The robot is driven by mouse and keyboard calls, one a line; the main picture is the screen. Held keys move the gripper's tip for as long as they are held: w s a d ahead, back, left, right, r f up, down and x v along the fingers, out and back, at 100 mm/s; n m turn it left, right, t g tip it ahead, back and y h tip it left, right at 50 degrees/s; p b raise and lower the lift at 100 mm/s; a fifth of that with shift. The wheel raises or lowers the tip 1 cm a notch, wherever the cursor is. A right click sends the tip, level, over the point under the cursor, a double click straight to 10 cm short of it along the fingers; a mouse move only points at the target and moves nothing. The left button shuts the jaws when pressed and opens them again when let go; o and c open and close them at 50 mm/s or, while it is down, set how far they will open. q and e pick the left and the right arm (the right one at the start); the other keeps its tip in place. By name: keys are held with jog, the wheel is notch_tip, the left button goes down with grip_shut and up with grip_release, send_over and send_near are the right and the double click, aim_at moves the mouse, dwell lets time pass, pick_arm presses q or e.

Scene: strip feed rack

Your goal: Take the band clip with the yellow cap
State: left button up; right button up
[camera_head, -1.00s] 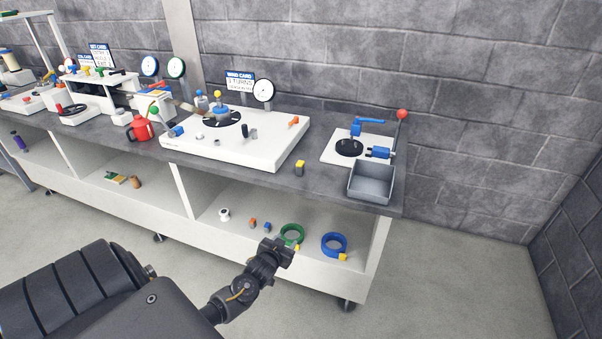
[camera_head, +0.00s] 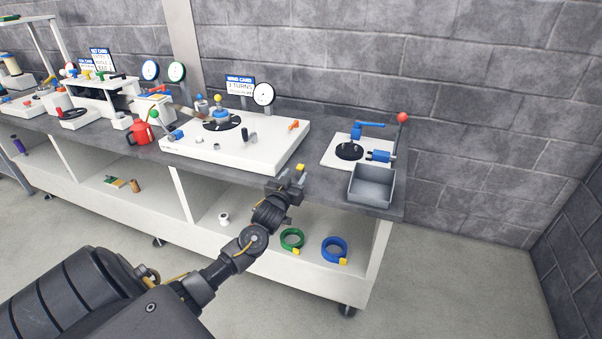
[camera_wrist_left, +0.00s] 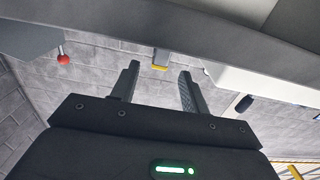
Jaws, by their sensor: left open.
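The band clip with the yellow cap (camera_head: 300,167) stands at the front edge of the dark bench top, between the white turntable base and the grey tray. My gripper partly hides it in the head view. My left gripper (camera_head: 291,176) is open and empty, in front of the bench edge just short of the clip. My right gripper is not in view.
The white turntable base (camera_head: 230,153) lies left of the clip, with an orange piece (camera_head: 293,125) on it. The grey tray (camera_head: 371,188) and a red-knobbed lever (camera_head: 402,118) are on the right. Green (camera_head: 291,240) and blue (camera_head: 334,250) rings lie on the shelf below.

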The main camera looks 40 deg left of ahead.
aim_at(299, 169)
pick_arm(q)
jog(key=shift+p+x, duration=0.35)
jog(key=shift+x, duration=2.35)
jog(key=shift+r, duration=0.15)
jog(key=shift+c, duration=0.2)
grip_shut()
